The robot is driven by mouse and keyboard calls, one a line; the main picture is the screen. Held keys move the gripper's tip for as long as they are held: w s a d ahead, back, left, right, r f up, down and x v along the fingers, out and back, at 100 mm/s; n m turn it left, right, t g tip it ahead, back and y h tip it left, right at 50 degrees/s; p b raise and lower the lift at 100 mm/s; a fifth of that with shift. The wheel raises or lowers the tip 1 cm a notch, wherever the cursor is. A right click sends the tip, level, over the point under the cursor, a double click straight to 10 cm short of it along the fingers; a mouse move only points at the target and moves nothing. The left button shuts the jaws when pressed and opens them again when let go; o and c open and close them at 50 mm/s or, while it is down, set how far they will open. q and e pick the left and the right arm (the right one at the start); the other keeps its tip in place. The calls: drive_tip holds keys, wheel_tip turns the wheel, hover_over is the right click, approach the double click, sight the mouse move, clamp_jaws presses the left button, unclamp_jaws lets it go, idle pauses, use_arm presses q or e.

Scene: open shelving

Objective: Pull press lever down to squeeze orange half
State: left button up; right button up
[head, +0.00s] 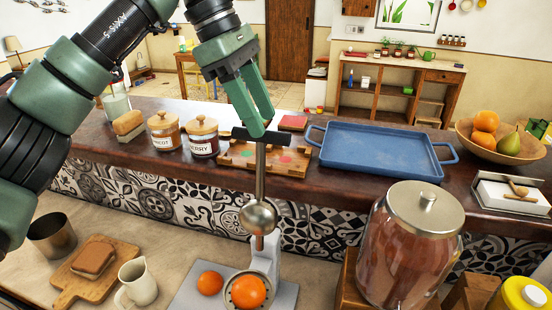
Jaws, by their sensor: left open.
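The juice press (264,256) stands on the lower counter at bottom centre, on a grey base plate. Its press lever (260,172) points straight up, with a dark crossbar handle at the top. A round metal press head (257,217) hangs above the cup. An orange half (248,292) sits in the cup below it, with a clear gap between them. Another orange piece (210,283) lies on the base plate to the left. My green left gripper (261,127) is open, with its fingertips at the lever's handle; I cannot tell if they touch it. My right gripper is out of view.
A large glass jar (415,245) stands right of the press. A cream jug (138,283), a bread board (75,287) and a metal cup (53,237) are on the left. On the raised counter behind are lidded jars (203,137) and a blue tray (380,150).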

sight(275, 144)
use_arm(q)
drive_tip(key=f, duration=0.2)
drive_tip(key=w+d+f, duration=0.1)
drive_tip(key=shift+p, duration=0.3)
drive_tip(key=x, duration=0.3)
drive_tip(key=p+x, duration=0.1)
drive_tip(key=shift+s+f, duration=0.15)
drive_tip(key=shift+s, duration=0.2)
drive_tip(key=shift+w+d+f, duration=0.15)
drive_tip(key=shift+d+f, duration=0.05)
drive_tip(key=shift+f, duration=0.25)
drive_tip(key=shift+c, duration=1.2)
clamp_jaws()
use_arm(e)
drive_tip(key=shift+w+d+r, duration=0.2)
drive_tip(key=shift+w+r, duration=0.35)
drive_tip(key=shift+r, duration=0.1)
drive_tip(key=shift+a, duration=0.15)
